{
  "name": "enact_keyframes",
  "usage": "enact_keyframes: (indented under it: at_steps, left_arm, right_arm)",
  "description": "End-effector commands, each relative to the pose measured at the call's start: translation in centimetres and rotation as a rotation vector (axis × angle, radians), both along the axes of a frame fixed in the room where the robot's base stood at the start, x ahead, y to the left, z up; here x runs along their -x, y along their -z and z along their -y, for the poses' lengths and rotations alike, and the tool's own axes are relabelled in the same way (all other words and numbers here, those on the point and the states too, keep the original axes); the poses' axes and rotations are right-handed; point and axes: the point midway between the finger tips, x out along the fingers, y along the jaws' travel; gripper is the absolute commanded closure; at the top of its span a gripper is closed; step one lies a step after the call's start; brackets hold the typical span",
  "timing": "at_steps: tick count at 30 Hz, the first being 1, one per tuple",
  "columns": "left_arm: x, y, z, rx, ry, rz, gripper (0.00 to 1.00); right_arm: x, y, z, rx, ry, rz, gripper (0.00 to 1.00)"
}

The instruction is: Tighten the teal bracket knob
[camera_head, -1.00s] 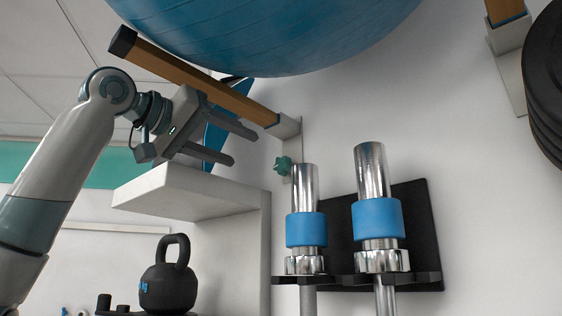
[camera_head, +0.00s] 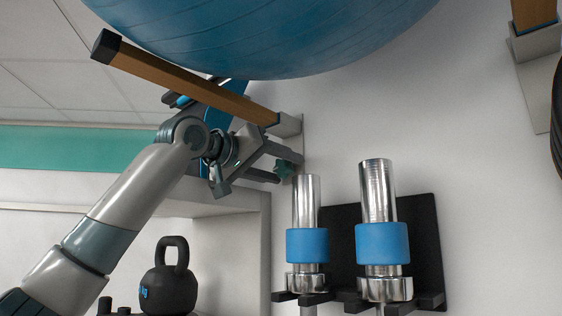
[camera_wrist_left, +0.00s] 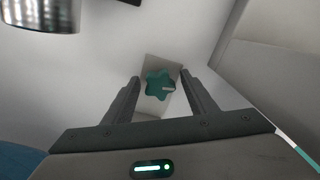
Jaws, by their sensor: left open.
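The teal knob (camera_head: 284,169) sits on the wall bracket (camera_head: 298,140), just below the end of the wooden arm. In the left wrist view the star-shaped teal knob (camera_wrist_left: 159,86) shows against its pale plate (camera_wrist_left: 163,66). My left gripper (camera_head: 289,166) is open, its fingers pointing at the knob from the left. In the left wrist view the two fingertips (camera_wrist_left: 160,78) stand on either side of the knob, with gaps showing; I cannot tell whether the knob is fully between them in depth. My right gripper is not in view.
A large blue ball (camera_head: 270,35) rests above on the wooden arm (camera_head: 185,82). Two chrome bars with blue collars (camera_head: 307,246) (camera_head: 382,243) stand in a black rack below right. A white shelf (camera_head: 235,203) and a kettlebell (camera_head: 169,285) are below my arm.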

Motion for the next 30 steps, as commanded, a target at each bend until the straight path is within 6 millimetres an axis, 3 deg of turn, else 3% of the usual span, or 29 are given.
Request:
enact_keyframes:
  at_steps: [9,14,15,30]
  left_arm:
    - [-0.12,0.06,0.08,0.000,0.000,0.000,0.48]
    - [-0.11,0.05,0.07,0.000,0.000,0.000,0.86]
    - [-0.12,0.04,0.06,0.000,0.000,0.000,0.89]
    - [-0.13,0.06,0.07,-0.074,0.000,0.059,0.89]
  right_arm:
    - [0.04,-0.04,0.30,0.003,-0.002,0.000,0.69]
    - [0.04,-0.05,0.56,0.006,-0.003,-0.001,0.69]
    - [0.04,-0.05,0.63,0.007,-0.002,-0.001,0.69]
    - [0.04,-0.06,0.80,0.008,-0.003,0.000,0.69]
